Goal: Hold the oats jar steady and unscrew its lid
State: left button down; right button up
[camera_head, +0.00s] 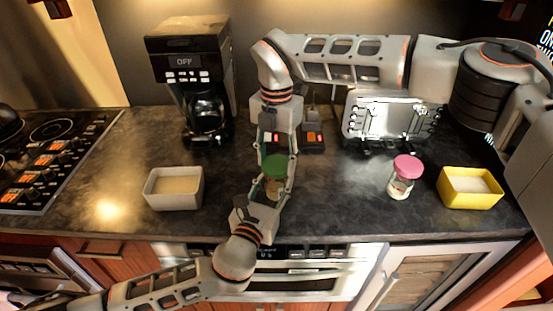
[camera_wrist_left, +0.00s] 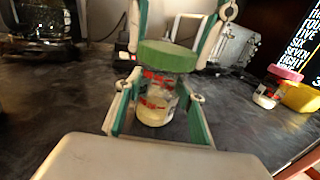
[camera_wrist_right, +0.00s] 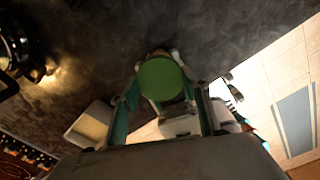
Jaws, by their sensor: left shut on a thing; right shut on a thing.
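The jar with a green lid stands upright on the dark counter; its clear body (camera_head: 272,187) shows a pale content and its green lid (camera_head: 275,163) is on top. My left gripper (camera_head: 271,192) comes from the front and is shut on the jar body; its fingers flank the body in the left wrist view (camera_wrist_left: 154,108). My right gripper (camera_head: 276,157) reaches from behind and is shut on the lid, which also fills the middle of the right wrist view (camera_wrist_right: 161,79). The jar's label is too small to read.
A second jar with a pink lid (camera_head: 406,166) stands to the right, near a yellow bowl (camera_head: 470,202). A white bowl (camera_head: 174,203) is to the left. A coffee maker (camera_head: 190,50) and a toaster (camera_head: 392,118) stand behind. The counter around the held jar is mostly clear.

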jog(key=n, duration=0.3)
jog(key=shift+n, duration=0.4)
jog(key=n, duration=1)
jog(key=shift+n, duration=0.3)
jog(key=n, duration=0.5)
jog(key=shift+r, duration=0.1)
jog(key=n, duration=0.3)
jog(key=shift+n, duration=0.4)
jog(key=n, duration=1)
jog(key=shift+n, duration=0.3)
jog(key=n, duration=0.3)
jog(key=shift+n, duration=0.3)
jog(key=shift+r, duration=0.2)
